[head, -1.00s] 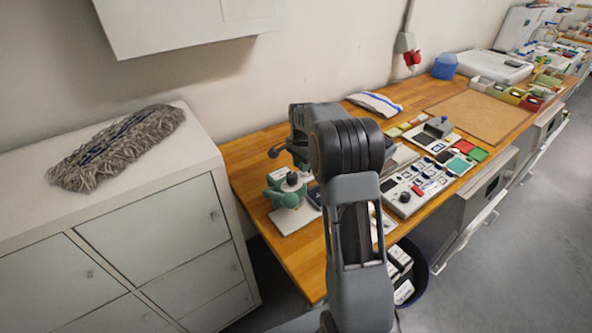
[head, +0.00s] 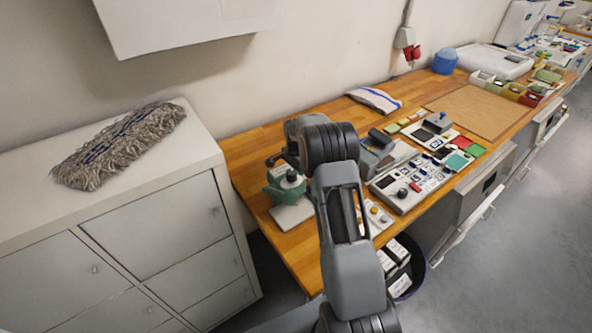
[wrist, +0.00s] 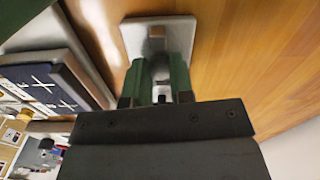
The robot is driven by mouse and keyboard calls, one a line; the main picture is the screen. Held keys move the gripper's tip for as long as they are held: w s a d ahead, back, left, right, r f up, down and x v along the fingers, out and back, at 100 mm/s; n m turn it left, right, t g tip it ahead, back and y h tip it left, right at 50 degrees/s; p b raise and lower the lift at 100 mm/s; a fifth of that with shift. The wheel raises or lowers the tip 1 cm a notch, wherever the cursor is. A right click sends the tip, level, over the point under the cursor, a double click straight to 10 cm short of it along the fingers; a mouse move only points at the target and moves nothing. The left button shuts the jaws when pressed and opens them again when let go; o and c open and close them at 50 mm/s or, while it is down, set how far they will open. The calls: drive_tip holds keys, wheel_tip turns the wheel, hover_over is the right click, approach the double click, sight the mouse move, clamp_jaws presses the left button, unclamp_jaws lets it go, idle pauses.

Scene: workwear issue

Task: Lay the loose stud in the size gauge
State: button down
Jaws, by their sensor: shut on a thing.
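My gripper (wrist: 158,88) shows in the wrist view with its green-tipped fingers close together. They are shut on a small piece, probably the stud (wrist: 160,97), of which only a dark end shows. Beyond the fingertips is a pale grey plate (wrist: 133,28) with a small brown square on it, lying on the wooden bench. I cannot tell if this plate is the size gauge.
A light panel (head: 408,199) with a black knob lies to the right. A navy board (wrist: 45,84) with white crosses is left in the wrist view. A dark bin (head: 417,268) stands below the bench front.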

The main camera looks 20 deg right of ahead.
drive_tip(key=shift+f, duration=0.1)
drive_tip(key=c, duration=1.4)
unclamp_jaws()
drive_tip(key=shift+f, duration=0.1)
drive_tip(key=shift+c, duration=0.2)
drive_tip(key=o, duration=0.4)
drive_tip(key=shift+o, duration=0.2)
wheel_tip(320, 180, up, 12)
drive_tip(key=b, duration=0.1)
drive_tip(key=shift+r+b, duration=0.25)
drive_tip(key=shift+b, duration=0.05)
